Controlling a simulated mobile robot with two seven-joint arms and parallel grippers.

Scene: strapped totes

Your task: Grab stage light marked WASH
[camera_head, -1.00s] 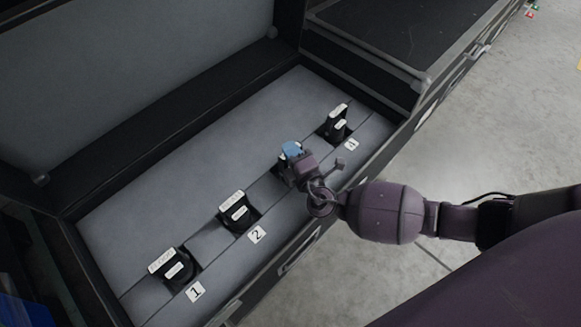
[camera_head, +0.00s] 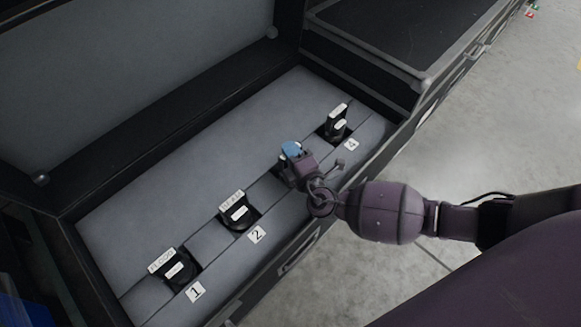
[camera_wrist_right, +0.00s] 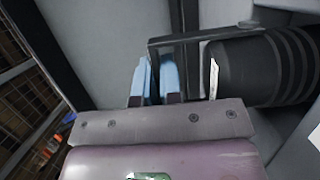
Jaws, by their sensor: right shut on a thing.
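My right gripper (camera_head: 291,153), with blue fingertips, is at the third slot of the grey foam insert. Its fingers (camera_wrist_right: 155,80) are shut on the thin black bracket of a stage light (camera_wrist_right: 262,68), whose ribbed black body shows at right in the wrist view. In the head view that light is mostly hidden by the gripper, and I cannot read its label. Other black lights with white labels sit in slots: one at 1 (camera_head: 180,274), one at 2 (camera_head: 238,216), one at 4 (camera_head: 336,128). My left gripper is not in view.
The lights lie in an open dark case with grey foam (camera_head: 150,205) and a raised lid (camera_head: 130,80). Number cards 1 (camera_head: 195,292), 2 (camera_head: 257,235) and 4 (camera_head: 351,145) mark slots. Another dark case (camera_head: 400,40) adjoins at upper right. Bare floor (camera_head: 500,120) lies right.

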